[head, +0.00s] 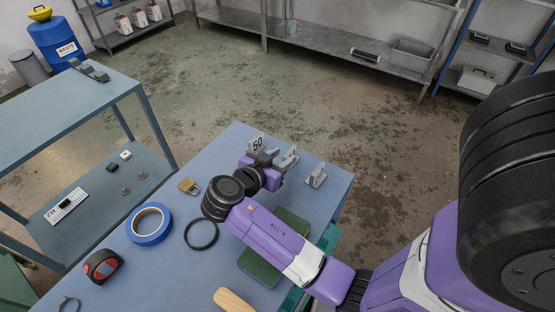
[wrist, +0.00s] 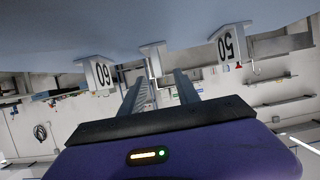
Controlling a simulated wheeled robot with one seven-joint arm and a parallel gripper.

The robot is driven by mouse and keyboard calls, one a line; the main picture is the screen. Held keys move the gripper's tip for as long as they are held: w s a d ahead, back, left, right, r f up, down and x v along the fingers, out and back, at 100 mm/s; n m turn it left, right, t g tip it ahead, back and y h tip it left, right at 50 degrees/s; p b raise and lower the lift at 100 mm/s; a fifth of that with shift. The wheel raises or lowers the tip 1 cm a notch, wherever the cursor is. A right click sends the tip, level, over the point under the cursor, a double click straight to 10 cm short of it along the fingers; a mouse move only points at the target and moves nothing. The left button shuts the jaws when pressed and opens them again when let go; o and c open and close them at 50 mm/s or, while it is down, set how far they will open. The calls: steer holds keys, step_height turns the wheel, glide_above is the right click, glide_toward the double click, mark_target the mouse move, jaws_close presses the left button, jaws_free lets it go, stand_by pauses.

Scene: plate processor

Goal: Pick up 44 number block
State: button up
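Three grey number blocks stand in a row near the table's far edge. In the head view, the left block (head: 257,143) reads 50; the middle block (head: 291,157) and right block (head: 316,175) show no readable number. In the wrist view, which looks upside down, the 50 block (wrist: 231,44) is at right, a block that seems to read 60 (wrist: 99,74) is at left, and the middle block (wrist: 153,58) has no legible number. No 44 can be read. My gripper (wrist: 159,82) is open and empty, its fingers pointing toward the middle block. I cannot tell whether they touch it.
The blue table (head: 150,275) also holds a padlock (head: 189,186), blue tape (head: 149,224), a black ring (head: 201,235), a tape measure (head: 103,265) and a green pad (head: 259,268) under my arm. A second table (head: 60,105) stands at left. Open floor lies beyond.

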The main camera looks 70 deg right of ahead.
mark_target(294, 149)
steer(key=shift+p+x, duration=1.2)
steer(key=shift+x, duration=2.7)
steer(key=shift+c, duration=0.2)
steer(key=shift+r, duration=0.1)
jaws_close()
